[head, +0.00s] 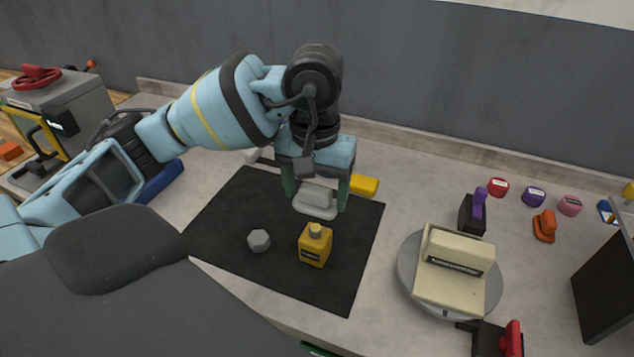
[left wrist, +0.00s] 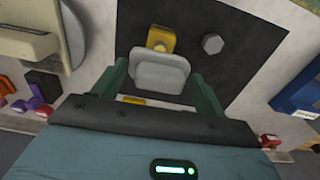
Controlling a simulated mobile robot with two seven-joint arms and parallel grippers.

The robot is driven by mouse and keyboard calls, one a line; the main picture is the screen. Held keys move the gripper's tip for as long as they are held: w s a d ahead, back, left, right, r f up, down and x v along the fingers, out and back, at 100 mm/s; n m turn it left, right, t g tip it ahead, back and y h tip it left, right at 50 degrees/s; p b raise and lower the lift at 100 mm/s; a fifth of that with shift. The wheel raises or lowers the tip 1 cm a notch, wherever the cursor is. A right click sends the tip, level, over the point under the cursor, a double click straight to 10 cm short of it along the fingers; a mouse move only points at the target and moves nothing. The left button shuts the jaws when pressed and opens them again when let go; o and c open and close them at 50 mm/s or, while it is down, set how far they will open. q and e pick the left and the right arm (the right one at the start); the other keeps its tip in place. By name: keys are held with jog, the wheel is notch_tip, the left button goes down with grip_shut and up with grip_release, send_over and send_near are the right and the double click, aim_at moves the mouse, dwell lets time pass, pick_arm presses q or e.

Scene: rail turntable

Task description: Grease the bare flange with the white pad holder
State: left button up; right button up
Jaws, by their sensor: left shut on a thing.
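My left gripper (head: 316,190) is shut on a pale grey-white pad holder (head: 315,201), held over the back of the black mat (head: 230,215). In the left wrist view the pad holder (left wrist: 159,72) sits between the two green fingers of the gripper (left wrist: 160,85). A grey hexagonal piece (head: 258,241) lies left of the bottle. A cream block with a dark label (head: 449,268) sits on a round grey turntable (head: 408,275) at the right. I cannot make out the bare flange. My right gripper is not in view.
A yellow block (head: 363,186) lies behind the mat. A black block with a purple handle (head: 473,212), an orange piece (head: 544,226) and several coloured round tins stand at the right. A red-handled black clamp (head: 495,340) is in front of the turntable. A grey machine (head: 65,110) stands far left.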

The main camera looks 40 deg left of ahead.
aim_at(315, 210)
pick_arm(q)
notch_tip(315, 210, down, 4)
jog(key=shift+r+b, duration=0.15)
jog(key=shift+b, duration=0.4)
jog(key=shift+f, duration=0.35)
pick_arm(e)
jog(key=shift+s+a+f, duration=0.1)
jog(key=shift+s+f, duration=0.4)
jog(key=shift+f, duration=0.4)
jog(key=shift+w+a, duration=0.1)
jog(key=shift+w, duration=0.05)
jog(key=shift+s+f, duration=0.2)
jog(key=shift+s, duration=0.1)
pick_arm(q)
jog(key=shift+f, duration=0.15)
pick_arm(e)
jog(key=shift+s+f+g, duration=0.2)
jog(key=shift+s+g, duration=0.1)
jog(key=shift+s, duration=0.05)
pick_arm(q)
jog(key=shift+f+b, duration=0.15)
jog(key=shift+b, duration=0.2)
jog(key=shift+f, duration=0.2)
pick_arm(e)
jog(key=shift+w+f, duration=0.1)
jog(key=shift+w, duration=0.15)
